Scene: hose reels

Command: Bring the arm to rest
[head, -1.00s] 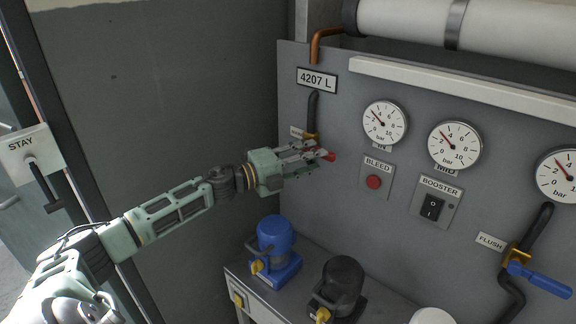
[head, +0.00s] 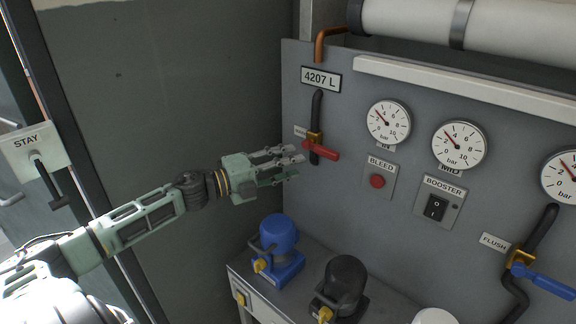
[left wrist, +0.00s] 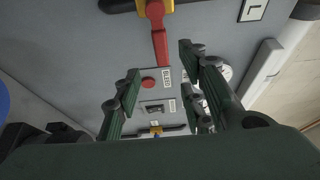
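My left arm reaches in from the left in the head view. Its gripper (head: 294,164) is open and empty, with a gap between it and the red valve handle (head: 321,150) to its right. The handle sits on a brass valve on a black pipe and points right, slightly down. In the left wrist view the gripper's fingers (left wrist: 160,90) are spread apart, and the red handle (left wrist: 159,40) shows beyond them, clear of both. My right gripper is in neither view.
The grey panel carries several gauges (head: 388,121), a red bleed button (head: 377,181), a booster switch (head: 436,207) and a blue flush handle (head: 543,281). Blue (head: 279,232) and black (head: 344,279) pumps stand on a cabinet below. A stay lever (head: 45,180) is at left.

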